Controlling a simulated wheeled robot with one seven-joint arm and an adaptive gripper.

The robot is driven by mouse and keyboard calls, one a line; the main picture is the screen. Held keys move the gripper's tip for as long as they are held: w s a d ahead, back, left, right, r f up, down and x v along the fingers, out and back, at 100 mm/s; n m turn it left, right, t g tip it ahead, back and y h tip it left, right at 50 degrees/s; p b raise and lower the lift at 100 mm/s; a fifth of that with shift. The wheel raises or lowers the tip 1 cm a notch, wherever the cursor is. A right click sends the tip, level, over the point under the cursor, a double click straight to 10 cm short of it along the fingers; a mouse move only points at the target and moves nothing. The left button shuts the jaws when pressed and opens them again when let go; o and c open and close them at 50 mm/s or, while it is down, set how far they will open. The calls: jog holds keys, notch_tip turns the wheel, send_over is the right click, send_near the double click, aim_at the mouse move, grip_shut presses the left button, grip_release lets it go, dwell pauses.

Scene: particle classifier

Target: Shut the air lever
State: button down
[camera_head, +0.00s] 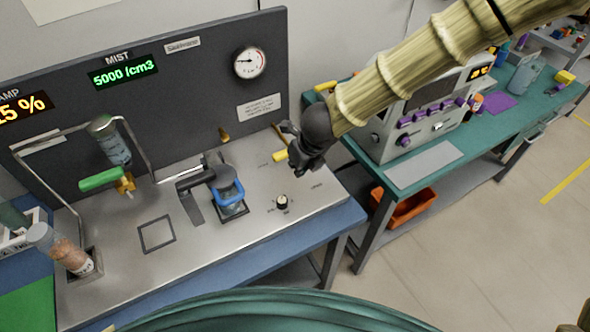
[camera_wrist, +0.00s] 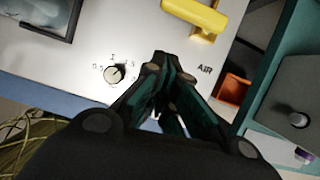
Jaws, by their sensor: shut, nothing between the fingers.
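The air lever has a yellow handle (camera_head: 281,156), which shows beside my gripper (camera_head: 298,168) on the metal panel in the head view. In the wrist view the yellow handle (camera_wrist: 193,14) lies at the top, on a short stem, with the printed word AIR below it to the right. My gripper (camera_wrist: 170,72) is shut and empty, with its dark fingertips pointing toward the panel just below the handle. I cannot tell whether it touches the lever. In the head view, my gripper hides part of the lever.
A small knob (camera_head: 282,202) sits near the panel's front edge; it also shows in the wrist view (camera_wrist: 114,75). A pressure gauge (camera_head: 250,62) is on the back board. A green table (camera_head: 420,174) stands at right.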

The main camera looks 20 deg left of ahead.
jog(key=shift+v, duration=2.75)
jog(key=shift+s+a, duration=0.1)
jog(key=shift+s, duration=0.05)
